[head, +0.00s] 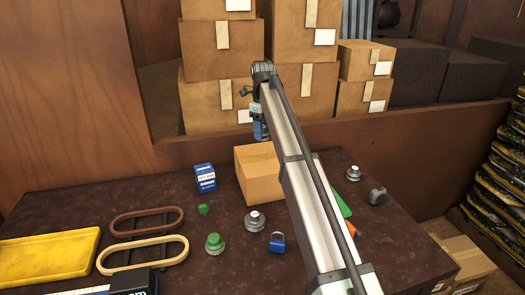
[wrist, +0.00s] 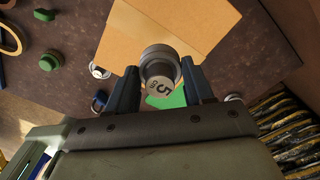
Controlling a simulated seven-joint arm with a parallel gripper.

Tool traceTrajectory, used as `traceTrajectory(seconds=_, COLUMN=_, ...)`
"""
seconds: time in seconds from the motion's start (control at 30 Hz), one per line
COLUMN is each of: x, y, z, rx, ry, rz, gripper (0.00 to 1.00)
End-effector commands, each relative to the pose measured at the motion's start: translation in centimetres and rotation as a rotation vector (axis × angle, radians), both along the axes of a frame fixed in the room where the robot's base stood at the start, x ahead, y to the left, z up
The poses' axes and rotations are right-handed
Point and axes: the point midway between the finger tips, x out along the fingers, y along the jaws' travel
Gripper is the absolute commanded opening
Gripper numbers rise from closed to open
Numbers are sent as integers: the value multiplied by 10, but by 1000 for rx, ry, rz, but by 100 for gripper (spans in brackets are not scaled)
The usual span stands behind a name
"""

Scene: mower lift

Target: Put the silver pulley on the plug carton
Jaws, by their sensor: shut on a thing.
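The silver pulley (wrist: 160,68), a round stepped grey piece with dark marks on its end face, sits between the two dark fingers of my gripper (wrist: 160,85) in the wrist view. The fingers are shut on it. In the head view my gripper (head: 261,130) shows high at the arm's end, and the pulley is not clearly seen there. A plain tan carton (head: 258,172) stands on the table; in the wrist view its top (wrist: 185,25) lies behind the pulley. A small blue and white box (head: 206,178) stands to its left. No readable label tells which is the plug carton.
Other silver stepped pieces (head: 254,221) (head: 353,173), a green one (head: 215,243) and a blue padlock (head: 277,242) lie around the tan carton. Two belt loops (head: 147,222) and a yellow tray (head: 48,258) lie left. Stacked cartons (head: 222,100) stand behind the table.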

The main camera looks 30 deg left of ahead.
Motion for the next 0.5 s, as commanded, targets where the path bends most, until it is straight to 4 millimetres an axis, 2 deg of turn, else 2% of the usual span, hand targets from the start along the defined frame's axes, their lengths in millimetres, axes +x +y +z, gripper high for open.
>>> traceTrajectory(seconds=0.03, x=-1, y=-1, z=-11, rx=-1, ry=2, rz=0, gripper=12)
traceTrajectory(seconds=0.2, x=-1, y=-1, z=-35, rx=-1, ry=1, rz=1, gripper=12)
traceTrajectory(seconds=0.37, x=0, y=0, z=-46, rx=-1, ry=1, rz=2, gripper=12)
traceTrajectory(seconds=0.5, x=-1, y=-1, z=-61, rx=-1, ry=1, rz=2, gripper=12)
